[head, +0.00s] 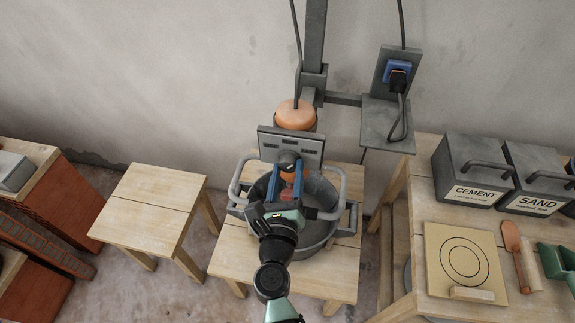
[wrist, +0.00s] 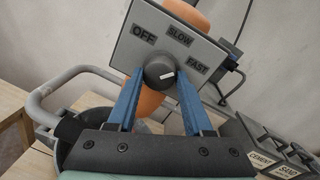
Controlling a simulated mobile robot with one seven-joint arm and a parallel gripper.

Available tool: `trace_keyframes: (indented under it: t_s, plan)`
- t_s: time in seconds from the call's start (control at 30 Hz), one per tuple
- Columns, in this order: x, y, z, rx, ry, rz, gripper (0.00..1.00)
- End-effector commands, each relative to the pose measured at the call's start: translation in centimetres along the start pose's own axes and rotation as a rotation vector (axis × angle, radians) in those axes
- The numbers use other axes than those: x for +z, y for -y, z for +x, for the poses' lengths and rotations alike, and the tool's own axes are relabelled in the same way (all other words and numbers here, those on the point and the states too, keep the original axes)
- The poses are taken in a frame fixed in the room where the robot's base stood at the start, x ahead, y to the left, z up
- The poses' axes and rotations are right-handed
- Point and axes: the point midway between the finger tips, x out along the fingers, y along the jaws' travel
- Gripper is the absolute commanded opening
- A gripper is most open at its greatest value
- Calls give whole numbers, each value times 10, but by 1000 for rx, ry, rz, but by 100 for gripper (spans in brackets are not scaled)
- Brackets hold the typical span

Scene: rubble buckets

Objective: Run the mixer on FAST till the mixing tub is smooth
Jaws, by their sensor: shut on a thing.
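The mixer has an orange motor head (head: 296,115) and a grey switch panel (head: 309,144) on a wall column. In the wrist view the panel (wrist: 196,58) reads OFF, SLOW and FAST. My gripper (head: 288,166) is shut on the dark round knob (wrist: 159,71), one blue finger on each side. The knob's white mark lies on its right, its line running toward the FAST label. The grey mixing tub (head: 327,226) stands below the mixer head. My gripper and arm cover much of its inside, so I cannot tell how smooth the mix is.
The tub stands on a wooden stand (head: 223,262). A bare wooden stool (head: 155,200) is left of it. At right, a workbench (head: 422,160) holds CEMENT (head: 470,178) and SAND (head: 538,183) bins and a trowel (head: 512,240). A plug (head: 398,77) sits in the wall socket.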

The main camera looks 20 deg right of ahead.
Motion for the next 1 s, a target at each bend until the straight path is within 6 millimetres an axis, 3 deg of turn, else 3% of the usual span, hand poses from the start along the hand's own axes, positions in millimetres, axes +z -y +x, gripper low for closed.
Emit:
trace_keyframes:
  t_s: [1.0]
  plan:
    - [7,1,0,16,-87,-965,0]
